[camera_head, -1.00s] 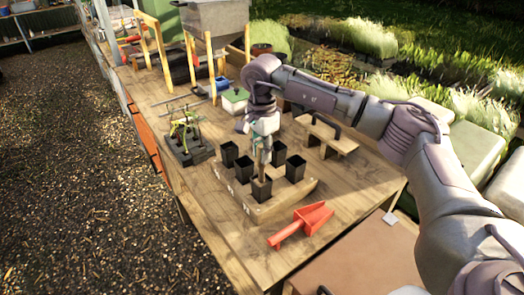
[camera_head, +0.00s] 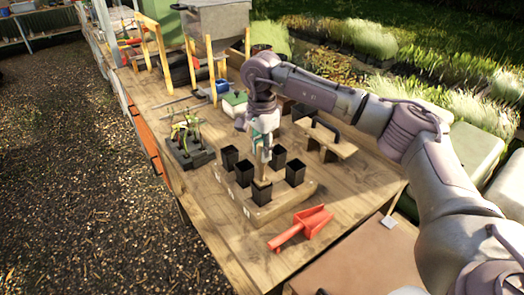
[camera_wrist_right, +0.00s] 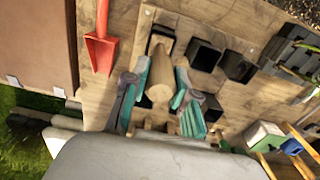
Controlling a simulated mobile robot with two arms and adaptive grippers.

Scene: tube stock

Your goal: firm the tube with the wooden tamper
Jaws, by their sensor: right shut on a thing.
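My right gripper (camera_head: 262,143) is shut on the wooden tamper (camera_head: 261,172), which points down. In the right wrist view the teal fingers of the right gripper (camera_wrist_right: 152,92) stand on both sides of the tamper (camera_wrist_right: 160,74). The tamper's lower end is at the mouth of the front black tube (camera_head: 262,195). I cannot tell how far it reaches inside, and the tamper hides most of the opening. Several other square black tubes stand upright in the wooden tray (camera_head: 284,207). My left gripper is out of view.
A red scoop (camera_head: 303,227) lies in front of the tray. A dark holder with seedlings (camera_head: 190,152) is left of it. A wooden stand with a dark handle (camera_head: 330,145) is behind to the right. A green-lidded box (camera_head: 234,102) stands farther back.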

